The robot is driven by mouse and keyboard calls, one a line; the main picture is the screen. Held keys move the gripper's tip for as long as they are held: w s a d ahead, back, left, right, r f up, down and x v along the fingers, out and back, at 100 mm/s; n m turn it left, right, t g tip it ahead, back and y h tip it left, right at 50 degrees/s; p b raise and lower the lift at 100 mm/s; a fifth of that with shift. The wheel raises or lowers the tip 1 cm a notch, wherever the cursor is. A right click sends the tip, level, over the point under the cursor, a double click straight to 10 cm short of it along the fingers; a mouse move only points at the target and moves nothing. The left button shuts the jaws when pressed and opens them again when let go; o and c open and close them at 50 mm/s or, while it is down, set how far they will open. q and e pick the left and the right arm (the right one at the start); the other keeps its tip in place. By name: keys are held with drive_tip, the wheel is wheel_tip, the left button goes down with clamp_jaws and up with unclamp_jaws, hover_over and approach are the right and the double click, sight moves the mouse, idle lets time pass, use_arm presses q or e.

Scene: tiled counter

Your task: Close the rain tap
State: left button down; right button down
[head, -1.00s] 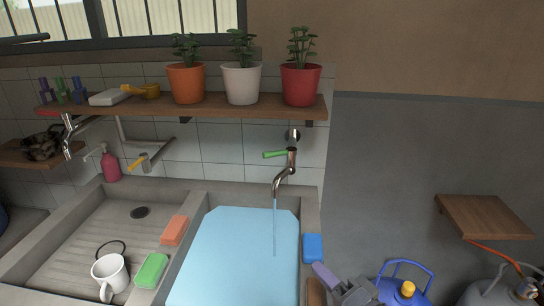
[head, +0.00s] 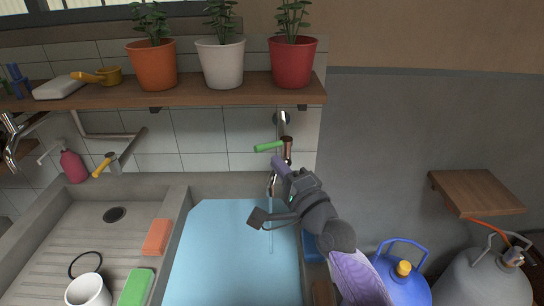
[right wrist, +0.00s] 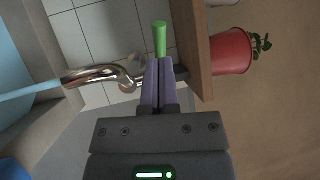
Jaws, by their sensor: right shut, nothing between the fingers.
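The rain tap is a chrome spout (right wrist: 90,76) on the tiled wall with a green lever handle (head: 268,146). A stream of water (head: 271,238) falls from it into the right basin, which is full of light blue water. In the head view the handle points left. My right gripper (head: 280,165) is shut and empty, its purple fingers just below the handle and in front of the tap. In the right wrist view the green handle (right wrist: 160,38) is just beyond the fingertips; I cannot tell whether they touch. My left gripper is out of view.
A wooden shelf (head: 200,92) with orange, white and red pots (head: 292,62) runs above the tap. A second tap with a yellow handle (head: 102,167) is at left. A blue gas cylinder (head: 405,290) stands at right. Sponges and a white mug (head: 88,291) lie around the left basin.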

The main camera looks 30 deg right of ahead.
sight(265, 146)
drive_tip(key=shift+x, duration=1.35)
drive_tip(key=m+h+p, duration=0.1)
drive_tip(key=h, duration=0.1)
drive_tip(key=m+h+p, duration=0.1)
drive_tip(key=p, duration=0.1)
drive_tip(key=w+m+h+p, duration=0.1)
drive_tip(key=h+p, duration=0.1)
drive_tip(key=shift+w+a+r+h, duration=0.1)
drive_tip(key=shift+a+r+h, duration=0.2)
drive_tip(key=shift+r, duration=0.1)
drive_tip(key=shift+f+m+g+h, duration=0.4)
drive_tip(key=shift+f+m+h, duration=0.1)
drive_tip(key=shift+h, duration=0.2)
drive_tip(key=shift+w, duration=0.1)
drive_tip(key=shift+a, duration=0.1)
